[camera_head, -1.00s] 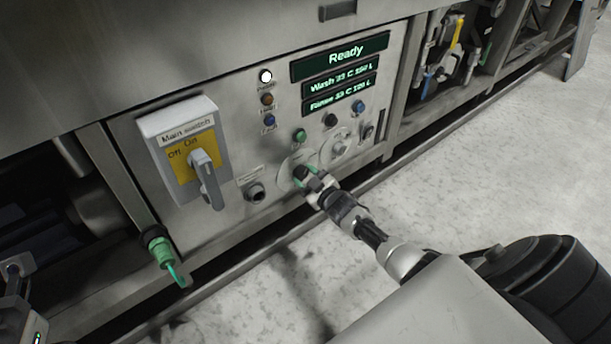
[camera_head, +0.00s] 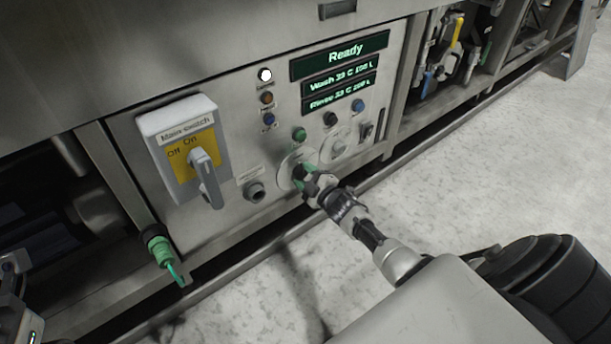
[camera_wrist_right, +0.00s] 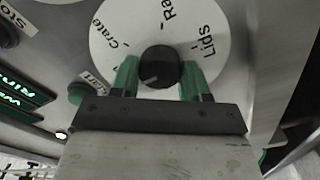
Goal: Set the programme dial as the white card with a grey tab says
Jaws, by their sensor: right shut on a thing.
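The programme dial is a round white plate (camera_wrist_right: 112,22) with a black knob (camera_wrist_right: 160,67) in the right wrist view. The words Crate, Re- and Lids show around it; the rest is cut off or hidden. A pale line on the knob points to the lower left in that view, on the Crate side. My right gripper (camera_wrist_right: 160,75) has its green fingers on both sides of the knob, shut on it. In the head view the right gripper (camera_head: 304,176) covers part of the dial plate (camera_head: 286,168). My left gripper (camera_head: 14,300) is partly in view at the lower left. No white card with a grey tab shows.
The main switch (camera_head: 203,170) is left of the dial. A lit display reading Ready (camera_head: 345,54) is above, beside coloured lamps. A second dial (camera_head: 338,144) sits to the right, and a green button (camera_head: 299,134) above. The floor in front is free.

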